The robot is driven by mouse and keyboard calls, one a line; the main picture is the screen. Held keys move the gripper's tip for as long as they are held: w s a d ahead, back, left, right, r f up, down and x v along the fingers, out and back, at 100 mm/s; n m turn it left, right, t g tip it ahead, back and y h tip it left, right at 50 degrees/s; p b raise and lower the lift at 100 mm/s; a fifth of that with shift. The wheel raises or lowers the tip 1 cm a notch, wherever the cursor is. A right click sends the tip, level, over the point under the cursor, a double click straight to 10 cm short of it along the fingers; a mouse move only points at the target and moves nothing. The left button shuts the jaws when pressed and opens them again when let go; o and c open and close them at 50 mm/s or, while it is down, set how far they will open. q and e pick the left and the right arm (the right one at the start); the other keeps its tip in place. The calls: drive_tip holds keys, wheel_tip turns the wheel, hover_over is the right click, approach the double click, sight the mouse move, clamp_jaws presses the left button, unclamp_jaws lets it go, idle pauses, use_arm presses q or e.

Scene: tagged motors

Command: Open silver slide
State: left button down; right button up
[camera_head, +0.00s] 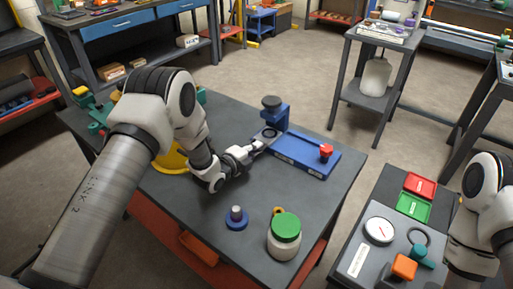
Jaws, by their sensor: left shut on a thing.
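A blue fixture (290,158) lies on the dark table, with a long base, a raised block at its far left end and a red knob (326,150) at its right end. A small silver piece, which looks like the silver slide (269,133), sits at the raised block. My left gripper (262,141) reaches in from the left and is shut on this silver piece. The fingers are small here and partly hide the contact. My right arm stands at the right edge, and its gripper does not show.
A green-lidded jar (285,236) and a blue round part with a peg (236,219) stand at the table's front. A yellow round item (172,160) lies partly behind my left arm. A panel (372,258) with a gauge and colored parts is at the right.

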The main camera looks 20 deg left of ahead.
use_arm(q)
drive_tip(key=v, duration=0.3)
drive_tip(key=f+p+v, duration=0.1)
drive_tip(key=v, duration=0.2)
drive_tip(key=f+v, duration=0.1)
drive_tip(key=v, duration=0.3)
drive_tip(key=shift+s+a+f, duration=0.1)
drive_tip(key=shift+s, duration=0.15)
drive_tip(key=shift+f, duration=0.1)
drive_tip(key=shift+w, duration=0.1)
drive_tip(key=c, duration=1.2)
unclamp_jaws()
drive_tip(key=shift+c, duration=0.2)
drive_tip(key=v, duration=1.2)
drive_tip(key=shift+f, duration=0.1)
